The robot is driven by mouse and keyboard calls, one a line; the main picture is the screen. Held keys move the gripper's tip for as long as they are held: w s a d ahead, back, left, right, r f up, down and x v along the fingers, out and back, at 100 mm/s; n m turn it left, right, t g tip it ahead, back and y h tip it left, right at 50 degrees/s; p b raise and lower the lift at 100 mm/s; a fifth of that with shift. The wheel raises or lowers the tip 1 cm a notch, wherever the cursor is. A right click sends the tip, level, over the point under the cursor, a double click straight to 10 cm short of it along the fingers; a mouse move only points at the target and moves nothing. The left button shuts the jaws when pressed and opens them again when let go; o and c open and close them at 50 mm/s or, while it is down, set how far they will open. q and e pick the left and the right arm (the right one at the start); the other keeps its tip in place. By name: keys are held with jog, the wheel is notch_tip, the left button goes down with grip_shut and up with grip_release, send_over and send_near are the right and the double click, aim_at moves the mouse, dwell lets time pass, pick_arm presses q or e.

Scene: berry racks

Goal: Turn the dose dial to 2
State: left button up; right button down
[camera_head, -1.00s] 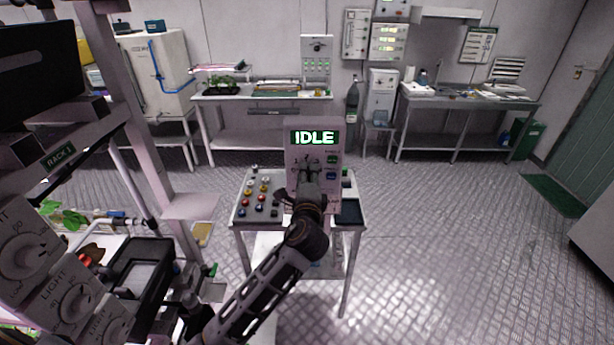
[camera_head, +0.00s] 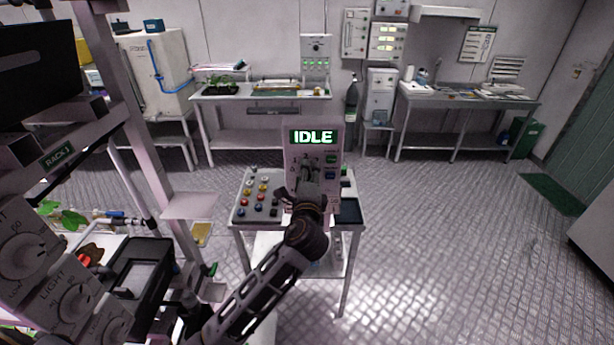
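The dosing unit (camera_head: 296,150) is an upright pale panel on a small cart. Its lit green display (camera_head: 313,137) reads IDLE. Green and blue buttons (camera_head: 331,166) are on its right side. The dose dial is mostly hidden behind my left gripper (camera_head: 311,172), with some scale marks showing just above the fingers. The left gripper is at the panel front, pointing away from me. Its fingers are seen from behind, so I cannot tell whether they are closed on the dial. My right gripper is not in view.
The cart top (camera_head: 240,214) holds several coloured knobs or vials on the left and a dark tray (camera_head: 348,211) on the right. A rack (camera_head: 130,100) with light dials stands close on the left. Open metal floor lies to the right.

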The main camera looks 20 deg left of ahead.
pick_arm(q)
jog(key=v, duration=1.2)
dwell(0.5)
jog(key=shift+n, duration=0.3)
